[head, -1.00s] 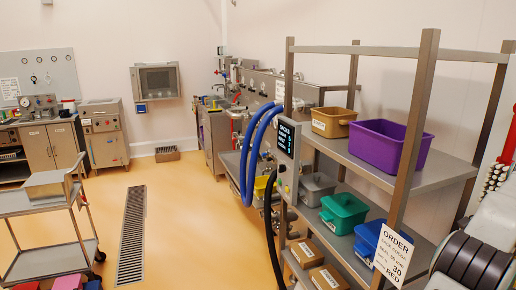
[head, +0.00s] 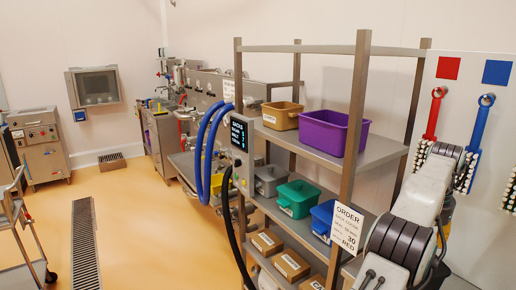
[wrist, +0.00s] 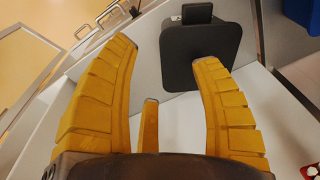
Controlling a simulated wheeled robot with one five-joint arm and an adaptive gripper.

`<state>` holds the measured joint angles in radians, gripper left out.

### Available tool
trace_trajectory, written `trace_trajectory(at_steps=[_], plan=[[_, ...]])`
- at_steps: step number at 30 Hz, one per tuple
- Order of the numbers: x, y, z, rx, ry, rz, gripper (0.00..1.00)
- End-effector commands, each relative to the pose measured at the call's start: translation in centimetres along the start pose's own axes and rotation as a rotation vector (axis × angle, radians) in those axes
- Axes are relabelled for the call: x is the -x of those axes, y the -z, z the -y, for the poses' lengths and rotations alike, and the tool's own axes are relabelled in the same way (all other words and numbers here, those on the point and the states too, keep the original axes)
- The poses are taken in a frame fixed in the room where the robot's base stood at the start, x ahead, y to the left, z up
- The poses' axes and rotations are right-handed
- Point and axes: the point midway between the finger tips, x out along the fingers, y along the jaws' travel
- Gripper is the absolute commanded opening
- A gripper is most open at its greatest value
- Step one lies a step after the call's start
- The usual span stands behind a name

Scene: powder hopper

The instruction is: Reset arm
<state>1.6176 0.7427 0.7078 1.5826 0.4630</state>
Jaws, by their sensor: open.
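My gripper (wrist: 163,52) shows in the wrist view with yellow ribbed fingers spread apart. It is open, and nothing is between the fingertips. Beyond the fingers is a dark square block (wrist: 200,50) with a small upright tab, on or against a pale surface (wrist: 178,125); I cannot tell what it is. In the head view my arm's grey and dark ribbed links stand at the lower right, and the fingers are not visible there.
A metal shelf rack (head: 350,120) stands close beside my arm, holding purple (head: 333,131), tan (head: 281,115), green (head: 298,197) and blue (head: 322,217) bins. Red (head: 434,115) and blue (head: 481,125) brushes hang at right. The floor (head: 135,220) at left is open, with a drain grate (head: 85,245).

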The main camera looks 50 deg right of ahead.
Motion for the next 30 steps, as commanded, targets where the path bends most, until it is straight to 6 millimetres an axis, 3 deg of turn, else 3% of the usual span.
trace_trajectory(at_steps=[3, 8, 17, 23, 26, 30], plan=[[-0.8, 1.0, 0.5, 0.076, 0.019, -0.041, 0.59], [-3.7, 1.0, 0.5, 0.163, 0.014, -0.034, 0.59], [-9.9, -2.4, -1.2, 0.302, -0.017, 0.054, 0.59], [-10.8, -8.1, -1.9, 0.435, -0.023, 0.093, 0.59], [-10.3, -12.3, -1.1, 0.530, -0.020, 0.103, 0.59], [-9.0, -19.4, 0.0, 0.685, -0.013, 0.109, 0.59]])
